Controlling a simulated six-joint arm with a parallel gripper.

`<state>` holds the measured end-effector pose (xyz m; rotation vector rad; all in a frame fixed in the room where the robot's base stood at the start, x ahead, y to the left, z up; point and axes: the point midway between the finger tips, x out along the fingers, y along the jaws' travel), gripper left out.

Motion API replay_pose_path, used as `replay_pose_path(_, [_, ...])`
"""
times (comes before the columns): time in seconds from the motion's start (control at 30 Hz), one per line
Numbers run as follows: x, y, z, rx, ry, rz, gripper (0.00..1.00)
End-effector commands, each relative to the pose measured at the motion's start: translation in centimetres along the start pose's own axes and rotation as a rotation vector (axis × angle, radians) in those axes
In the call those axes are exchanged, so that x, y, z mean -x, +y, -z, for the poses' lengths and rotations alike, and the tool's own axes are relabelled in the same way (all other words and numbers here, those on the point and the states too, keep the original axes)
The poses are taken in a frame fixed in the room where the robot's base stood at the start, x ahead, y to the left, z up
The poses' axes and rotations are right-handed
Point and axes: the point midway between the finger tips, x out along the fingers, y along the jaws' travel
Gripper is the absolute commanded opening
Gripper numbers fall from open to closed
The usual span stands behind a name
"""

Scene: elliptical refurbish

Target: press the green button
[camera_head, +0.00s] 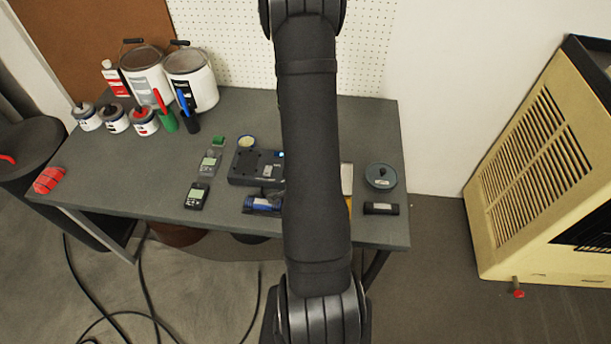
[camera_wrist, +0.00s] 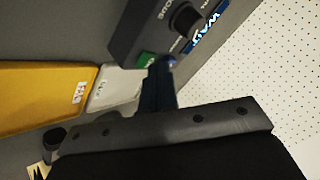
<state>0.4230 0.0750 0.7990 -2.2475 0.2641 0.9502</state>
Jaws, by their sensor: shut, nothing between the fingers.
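The green button (camera_wrist: 147,60) shows in the wrist view at the lower edge of a dark box (camera_wrist: 150,28) with a round knob. My gripper (camera_wrist: 165,68) is shut and empty. Its fingertips are just right of the green button and overlap that edge of the box in the picture. I cannot tell whether they touch it. A small blue spot shows at the fingertips. In the head view the dark box (camera_head: 243,168) lies on the bench, its right side hidden by my arm. My gripper and the green button are hidden there.
A yellow case (camera_wrist: 45,95) and a pale item (camera_wrist: 115,90) lie near the box. On the grey bench (camera_head: 130,180) are two meters (camera_head: 197,196), a blue tool (camera_head: 262,204), a round lidded tin (camera_head: 380,176) and paint cans (camera_head: 191,78). A pegboard (camera_head: 235,40) stands behind.

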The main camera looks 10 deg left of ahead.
Motion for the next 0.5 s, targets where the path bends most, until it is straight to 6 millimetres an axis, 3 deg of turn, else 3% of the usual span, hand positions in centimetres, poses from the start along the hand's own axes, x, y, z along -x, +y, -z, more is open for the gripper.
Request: replay_pose_path(0.5, [0.28, -0.24, 0.23, 0.0, 0.001, 0.001, 0.0])
